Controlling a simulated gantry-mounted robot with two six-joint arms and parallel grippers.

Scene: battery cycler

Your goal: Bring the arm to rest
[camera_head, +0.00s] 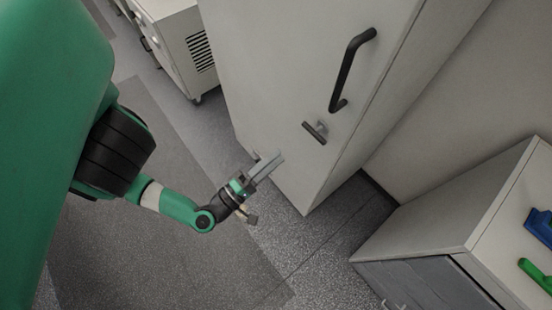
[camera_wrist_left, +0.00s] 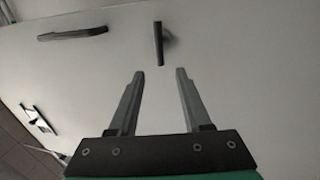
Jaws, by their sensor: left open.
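My left arm (camera_head: 177,206) is green and black and reaches in from the left in the head view. My left gripper (camera_head: 277,158) is in front of the lower part of a tall pale cabinet (camera_head: 275,75). In the left wrist view its two grey fingers (camera_wrist_left: 158,72) are apart, with nothing between them. A small dark latch handle (camera_wrist_left: 159,43) lies beyond the fingertips, apart from them; it also shows in the head view (camera_head: 315,132). My right gripper is not in view.
A long black handle (camera_head: 347,68) is on the cabinet door, which looks shut. A white wheeled unit (camera_head: 178,45) stands at the back left. A low cabinet (camera_head: 445,225) at the right carries a blue object (camera_head: 540,226) and a green object (camera_head: 535,275). Floor (camera_head: 200,265) below the arm is clear.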

